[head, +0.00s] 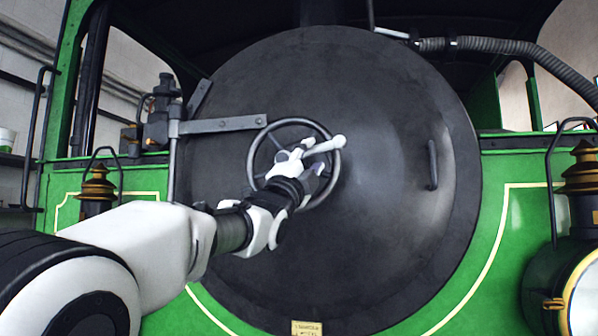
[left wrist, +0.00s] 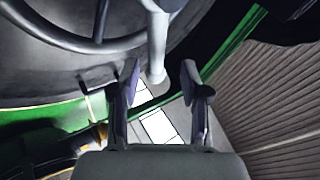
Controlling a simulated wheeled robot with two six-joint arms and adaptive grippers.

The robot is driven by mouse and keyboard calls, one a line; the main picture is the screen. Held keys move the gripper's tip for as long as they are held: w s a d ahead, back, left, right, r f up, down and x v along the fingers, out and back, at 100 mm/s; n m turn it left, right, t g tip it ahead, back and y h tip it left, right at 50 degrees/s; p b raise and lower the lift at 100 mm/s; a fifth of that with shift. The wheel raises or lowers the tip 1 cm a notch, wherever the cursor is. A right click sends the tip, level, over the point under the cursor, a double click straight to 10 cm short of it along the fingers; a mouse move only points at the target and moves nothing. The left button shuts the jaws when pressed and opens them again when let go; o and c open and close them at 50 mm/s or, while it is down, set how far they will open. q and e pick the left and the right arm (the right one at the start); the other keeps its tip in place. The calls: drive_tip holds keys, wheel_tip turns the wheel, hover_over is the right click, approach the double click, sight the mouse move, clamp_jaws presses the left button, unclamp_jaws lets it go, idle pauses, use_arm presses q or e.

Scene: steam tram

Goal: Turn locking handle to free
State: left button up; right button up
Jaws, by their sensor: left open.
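The locking handle (head: 325,146) is a pale bar with a rounded end, at the middle of the dark round smokebox door (head: 390,130). In the head view it points right and slightly up, in front of a dark handwheel (head: 336,165). In the left wrist view the handle (left wrist: 157,40) hangs down from the top edge, and its end shows between my fingertips. My left gripper (head: 301,166) is open and empty, close to the handle and in front of the wheel. It also shows in the left wrist view (left wrist: 161,80). I cannot tell whether it touches the handle. My right gripper is out of view.
A dark grab bar (head: 432,164) stands on the door's right side. A hinge strap (head: 222,125) crosses its left side. Brass-topped lamps (head: 97,188) (head: 580,180) flank the door on the green front. A ribbed hose (head: 500,46) runs along the upper right.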

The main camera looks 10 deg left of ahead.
use_arm(q)
drive_tip(key=v, duration=0.6)
drive_tip(key=shift+s+a, duration=0.1)
